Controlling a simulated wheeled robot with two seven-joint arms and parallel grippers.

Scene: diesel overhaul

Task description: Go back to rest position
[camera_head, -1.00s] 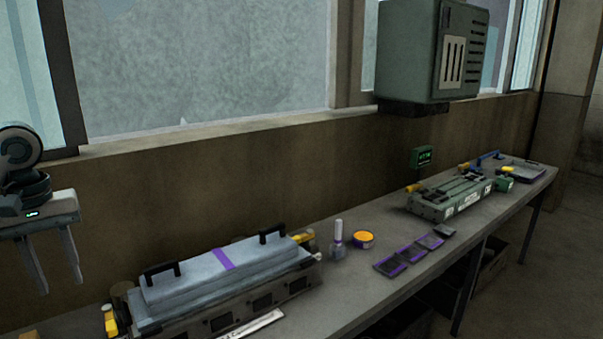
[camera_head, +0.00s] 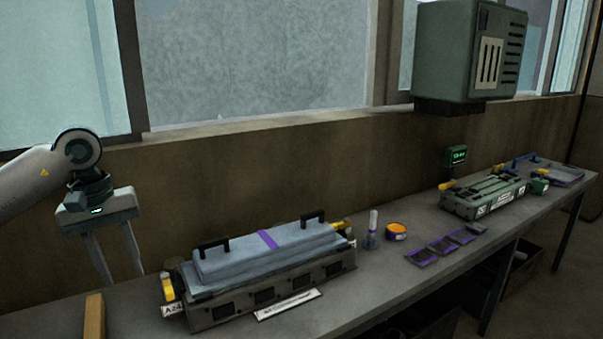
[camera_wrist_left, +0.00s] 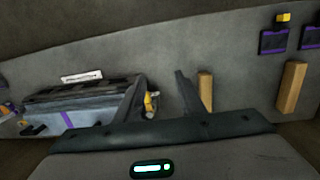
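My left gripper (camera_head: 117,272) hangs at the left of the head view, fingers pointing down and spread apart, with nothing between them. It is left of the grey engine block with a pale blue cover (camera_head: 265,254) on the bench. In the left wrist view the two fingers of the same gripper (camera_wrist_left: 158,82) are also apart and empty, with the engine block (camera_wrist_left: 80,100) to their left. My right gripper shows in neither view.
The long grey bench (camera_head: 370,290) runs below the window. It holds a white-topped bottle (camera_head: 373,225), an orange tin (camera_head: 396,231), several dark purple-edged trays (camera_head: 443,246) and a green engine block (camera_head: 484,197). A wooden block (camera_head: 94,316) stands at front left. A green cabinet (camera_head: 455,50) hangs above.

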